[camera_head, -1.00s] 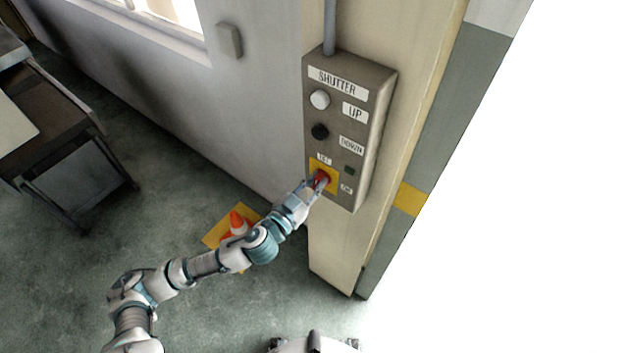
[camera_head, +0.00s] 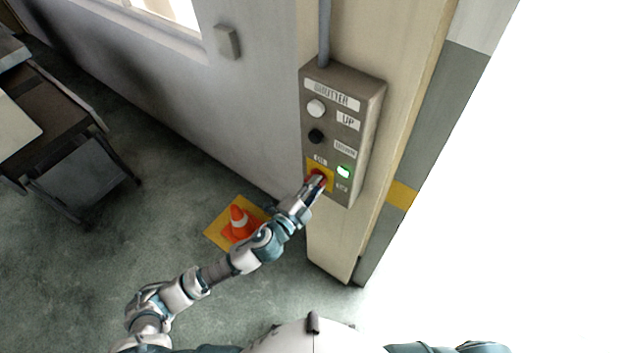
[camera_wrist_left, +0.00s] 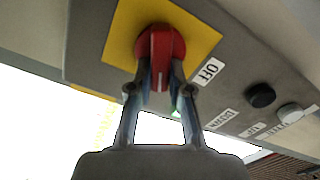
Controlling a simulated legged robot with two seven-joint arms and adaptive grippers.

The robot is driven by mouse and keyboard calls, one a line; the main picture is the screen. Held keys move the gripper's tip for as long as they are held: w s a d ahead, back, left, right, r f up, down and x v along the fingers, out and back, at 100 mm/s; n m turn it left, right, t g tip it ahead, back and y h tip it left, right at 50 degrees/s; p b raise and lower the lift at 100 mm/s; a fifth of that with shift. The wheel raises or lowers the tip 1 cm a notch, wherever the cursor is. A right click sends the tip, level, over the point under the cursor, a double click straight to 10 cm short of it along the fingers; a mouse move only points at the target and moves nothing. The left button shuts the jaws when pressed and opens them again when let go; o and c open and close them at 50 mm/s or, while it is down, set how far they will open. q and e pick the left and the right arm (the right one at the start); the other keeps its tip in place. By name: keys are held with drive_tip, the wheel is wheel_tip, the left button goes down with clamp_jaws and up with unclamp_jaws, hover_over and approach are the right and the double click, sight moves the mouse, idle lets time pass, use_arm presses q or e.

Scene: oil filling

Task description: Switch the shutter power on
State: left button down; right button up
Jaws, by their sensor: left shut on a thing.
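The shutter control box (camera_head: 345,85) is mounted on the beige pillar. The red rotary power switch (camera_head: 317,179) sits on a yellow plate low on the box, and it also shows in the left wrist view (camera_wrist_left: 153,48). My left gripper (camera_head: 312,186) is shut on the switch's red knob; in the wrist view its two fingers (camera_wrist_left: 160,75) lie on either side of the knob's grip. The indicator lamp (camera_head: 344,171) beside the switch glows green. My fingers partly cover the knob in the head view. My right gripper is not in view.
A white UP button (camera_head: 316,108) and a black DOWN button (camera_head: 316,136) sit above the switch. An orange cone (camera_head: 239,222) stands on the floor left of the pillar. A dark cart (camera_head: 60,150) is at the far left.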

use_arm(q)
drive_tip(key=m, duration=0.1)
drive_tip(key=m+p, duration=0.1)
drive_tip(key=m, duration=0.1)
drive_tip(key=m+p, duration=0.1)
drive_tip(key=m, duration=0.1)
drive_tip(key=shift+d+f, duration=0.1)
drive_tip(key=shift+f, duration=0.3)
idle(0.3)
drive_tip(key=c, duration=1.1)
unclamp_jaws()
drive_tip(key=shift+d, duration=0.1)
drive_tip(key=v, duration=1.2)
